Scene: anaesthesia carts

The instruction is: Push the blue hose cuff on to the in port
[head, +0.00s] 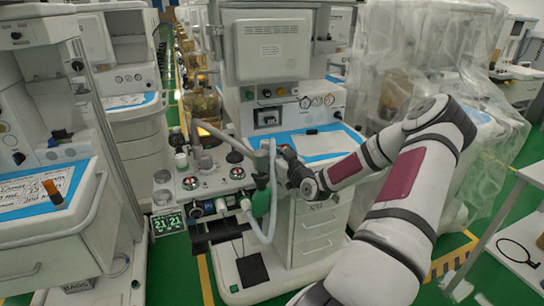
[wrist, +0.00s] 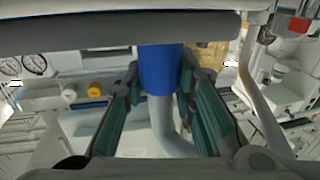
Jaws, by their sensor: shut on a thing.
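In the wrist view the blue hose cuff (wrist: 160,68) is between the fingers of my gripper (wrist: 165,80), which is shut on it. The pale grey hose (wrist: 166,125) runs from the cuff and bends to the right. The cuff's far end meets the edge of a dark grey bar, so I cannot tell whether it touches a port. In the head view my gripper (head: 284,166) is at the right side of the breathing unit (head: 205,180), and the pale hose (head: 268,225) loops down below it. I cannot make out the in port for certain.
A green bag (head: 260,203) hangs close beside the hose. The cart's blue worktop (head: 318,143) and white drawers (head: 318,225) are behind my gripper. A plastic-covered cart (head: 425,60) stands at right.

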